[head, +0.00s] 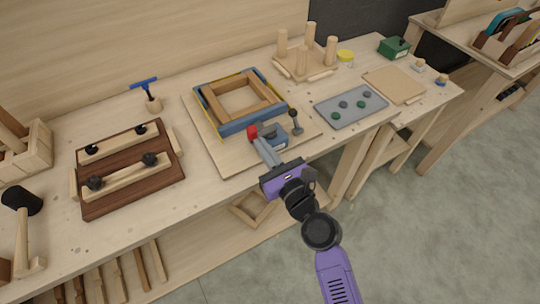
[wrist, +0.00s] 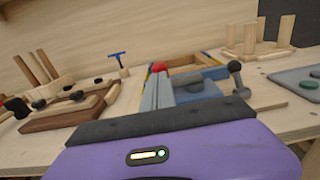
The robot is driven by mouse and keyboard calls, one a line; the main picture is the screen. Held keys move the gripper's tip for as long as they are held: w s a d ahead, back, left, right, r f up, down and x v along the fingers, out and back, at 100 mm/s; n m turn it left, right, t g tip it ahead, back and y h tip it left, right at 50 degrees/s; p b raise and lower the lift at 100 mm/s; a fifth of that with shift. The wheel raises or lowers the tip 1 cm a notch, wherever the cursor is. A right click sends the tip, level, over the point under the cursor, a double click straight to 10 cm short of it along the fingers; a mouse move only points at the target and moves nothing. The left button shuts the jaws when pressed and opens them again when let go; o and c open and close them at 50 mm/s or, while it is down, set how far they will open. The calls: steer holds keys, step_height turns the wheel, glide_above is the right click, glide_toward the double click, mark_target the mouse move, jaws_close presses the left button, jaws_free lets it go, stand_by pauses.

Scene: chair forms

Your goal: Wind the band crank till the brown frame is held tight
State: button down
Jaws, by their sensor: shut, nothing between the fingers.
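The brown frame (head: 241,99) lies inside a blue band frame on a wooden board (head: 196,121) on the bench. The band crank (head: 295,120), a dark knob on an upright stem, stands at the near right corner by a blue-grey housing (head: 274,138). My gripper (head: 260,145) is shut and empty, just in front of the housing and left of the crank. In the wrist view the crank knob (wrist: 234,67) is to the right of the fingers (wrist: 157,88). I cannot tell whether the fingers touch the red block.
A dark brown board with clamps (head: 128,170) lies to the left. A pegged wooden stand (head: 305,57) is behind. A blue-handled tool (head: 147,90) stands at the back left.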

steer(key=shift+x, duration=1.2)
stand_by(0.5)
steer(key=shift+d, duration=0.1)
steer(key=v, duration=0.8)
steer(key=shift+p, duration=0.35)
stand_by(0.5)
